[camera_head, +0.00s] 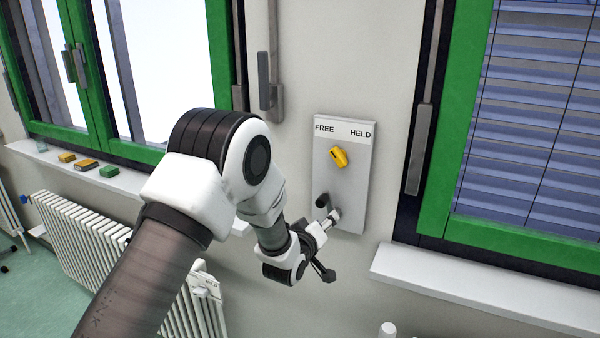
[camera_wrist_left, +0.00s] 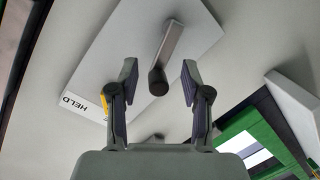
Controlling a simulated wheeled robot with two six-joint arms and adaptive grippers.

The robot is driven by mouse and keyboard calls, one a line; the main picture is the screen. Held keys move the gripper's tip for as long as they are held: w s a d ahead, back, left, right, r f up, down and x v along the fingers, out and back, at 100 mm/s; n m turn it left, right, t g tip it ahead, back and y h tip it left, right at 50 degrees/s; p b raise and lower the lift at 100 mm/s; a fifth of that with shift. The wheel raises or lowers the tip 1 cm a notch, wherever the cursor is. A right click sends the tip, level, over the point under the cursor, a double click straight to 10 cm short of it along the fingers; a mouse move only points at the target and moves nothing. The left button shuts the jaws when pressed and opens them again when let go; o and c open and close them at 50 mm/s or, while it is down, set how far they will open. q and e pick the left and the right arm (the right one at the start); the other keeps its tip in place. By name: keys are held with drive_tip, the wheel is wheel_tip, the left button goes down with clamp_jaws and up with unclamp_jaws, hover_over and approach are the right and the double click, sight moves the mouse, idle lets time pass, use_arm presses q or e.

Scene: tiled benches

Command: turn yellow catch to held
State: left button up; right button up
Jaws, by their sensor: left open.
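A pale grey plate (camera_head: 354,190) on the wall carries the labels FREE at left and HELD at right. The yellow catch (camera_head: 338,157) sits below the labels, between them; I cannot tell surely which label it points to. Under it a grey lever with a dark knob (camera_head: 322,201) sticks out of the plate. My left gripper (camera_head: 328,245) is open and empty near the plate's lower part. In the left wrist view the grey lever (camera_wrist_left: 170,42) shows between the open fingers (camera_wrist_left: 160,78); contact is not visible. There the yellow catch (camera_wrist_left: 104,102) is mostly hidden behind a finger.
A green-framed window (camera_head: 455,120) with blinds and its sill (camera_head: 480,295) lie to the right. Another green-framed window stands left, with several small blocks on its sill (camera_head: 130,180). A radiator (camera_head: 80,235) is below. Window handles (camera_head: 266,85) flank the plate.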

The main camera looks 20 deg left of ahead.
use_arm(q)
drive_tip(key=t+p, duration=0.1)
drive_tip(key=t, duration=0.1)
approach(338, 161)
drive_tip(key=w+r, duration=0.1)
drive_tip(key=w+p, duration=0.1)
drive_tip(key=w, duration=0.1)
drive_tip(key=w+p, duration=0.1)
drive_tip(key=w, duration=0.2)
drive_tip(key=w+p, duration=0.2)
drive_tip(key=w, duration=0.1)
drive_tip(key=shift+d+f, duration=0.1)
drive_tip(key=shift+f, duration=0.2)
drive_tip(key=shift+w, duration=0.25)
drive_tip(key=shift+f, duration=0.1)
use_arm(e)
wheel_tip(338, 161, up, 6)
drive_tip(key=shift+r, duration=0.2)
use_arm(q)
drive_tip(key=shift+w, duration=0.1)
drive_tip(key=shift+c, duration=0.4)
drive_tip(key=shift+f, duration=0.1)
clamp_jaws()
